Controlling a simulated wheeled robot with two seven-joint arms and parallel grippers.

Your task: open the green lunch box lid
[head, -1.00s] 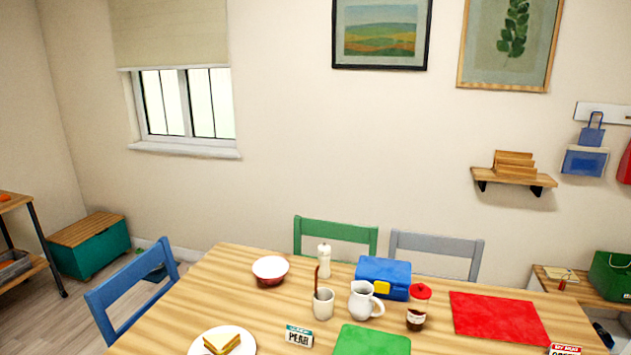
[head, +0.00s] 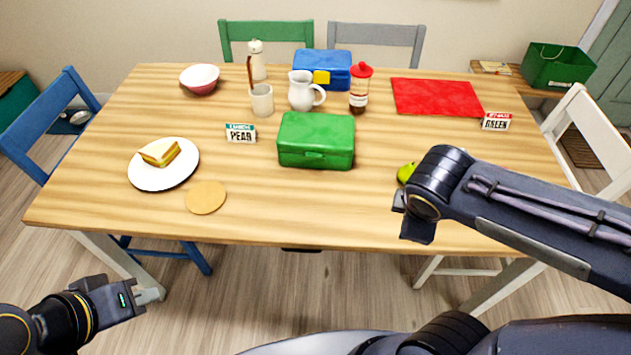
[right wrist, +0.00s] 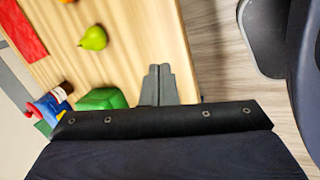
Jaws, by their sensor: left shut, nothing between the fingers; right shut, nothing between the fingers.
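The green lunch box (head: 316,142) stands on the table near its middle with its lid closed and its latch side facing me. Part of it shows as a green block in the right wrist view (right wrist: 102,99). My left gripper (head: 152,296) is shut and empty, low in front of the table's near edge, well away from the box. My right arm reaches in from the right over the table's near right part. In the right wrist view my right gripper (right wrist: 158,72) is shut and empty, apart from the box. Its fingertips are hard to make out in the head view.
A blue lunch box (head: 322,72), white jug (head: 301,92), cup (head: 262,101) and red-topped jar (head: 360,90) stand behind the green box. A sandwich plate (head: 150,180) and tan coaster (head: 206,198) lie left. A pear (head: 405,172) sits beside my right arm. A red mat (head: 437,97) lies back right.

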